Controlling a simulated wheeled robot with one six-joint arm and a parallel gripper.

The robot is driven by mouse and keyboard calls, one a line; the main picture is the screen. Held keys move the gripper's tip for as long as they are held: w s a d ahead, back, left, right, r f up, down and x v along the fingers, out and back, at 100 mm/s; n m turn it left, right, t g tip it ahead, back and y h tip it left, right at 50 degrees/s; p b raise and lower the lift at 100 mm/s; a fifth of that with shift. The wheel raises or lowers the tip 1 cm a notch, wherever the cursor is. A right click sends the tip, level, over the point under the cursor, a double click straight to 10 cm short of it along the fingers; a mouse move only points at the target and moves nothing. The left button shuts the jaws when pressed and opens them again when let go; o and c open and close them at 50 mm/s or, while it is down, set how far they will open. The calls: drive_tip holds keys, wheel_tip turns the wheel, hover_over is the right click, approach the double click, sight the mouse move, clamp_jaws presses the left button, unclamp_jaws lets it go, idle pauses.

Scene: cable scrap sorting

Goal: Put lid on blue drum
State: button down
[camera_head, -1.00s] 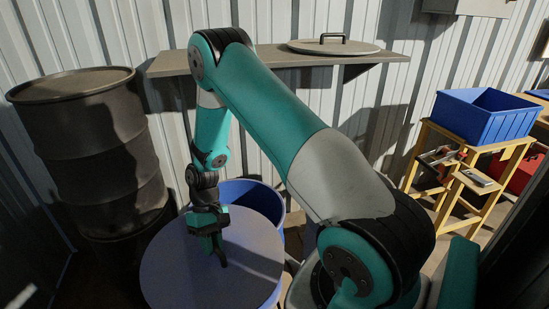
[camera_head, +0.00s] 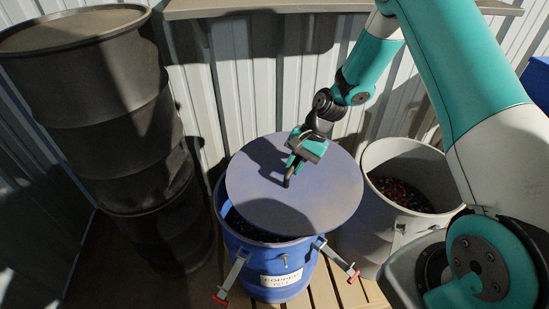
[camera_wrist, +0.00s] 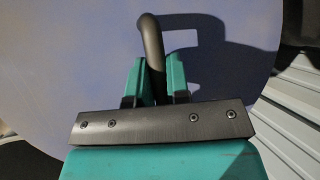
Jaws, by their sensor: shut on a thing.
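The flat blue-grey lid (camera_head: 265,205) is held over the blue drum (camera_head: 245,258), which bears a white label. The lid sits off-centre toward the back right, so a dark strip of the drum's opening shows at the front left. I cannot tell whether the lid touches the rim. My gripper (camera_head: 291,170) is shut on the lid's dark bent handle (camera_wrist: 150,38), which stands between the fingers (camera_wrist: 157,78) in the wrist view. The lid (camera_wrist: 75,60) fills most of that view. Two red-tipped clamps (camera_head: 231,275) hang open at the drum's front.
A grey-white drum (camera_head: 365,220) with dark mixed scrap stands close on the right, partly under the lid's edge. Tall dark drums (camera_head: 100,110) stand at the left. A shelf (camera_head: 270,6) runs along the corrugated wall behind. A wooden slatted floor (camera_head: 325,290) lies below.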

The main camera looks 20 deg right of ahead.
sight(278, 171)
drive_tip(key=w+a+m+t, duration=0.1)
drive_tip(key=m, duration=0.1)
drive_tip(key=w+a+r+m+t+b, duration=0.1)
drive_tip(key=a+m, duration=0.1)
drive_tip(key=w+a+r+m+t+b, duration=0.1)
drive_tip(key=w+m, duration=0.1)
drive_tip(key=shift+a, duration=0.3)
wheel_tip(278, 171, down, 9)
drive_tip(key=b, duration=0.8)
drive_tip(key=shift+r, duration=0.15)
drive_tip(key=shift+f+b, duration=0.3)
drive_tip(key=shift+f, duration=0.5)
drive_tip(key=shift+s+a+p, duration=0.1)
drive_tip(key=shift+p, duration=0.2)
drive_tip(key=c, duration=1)
unclamp_jaws()
drive_tip(key=shift+h, duration=0.3)
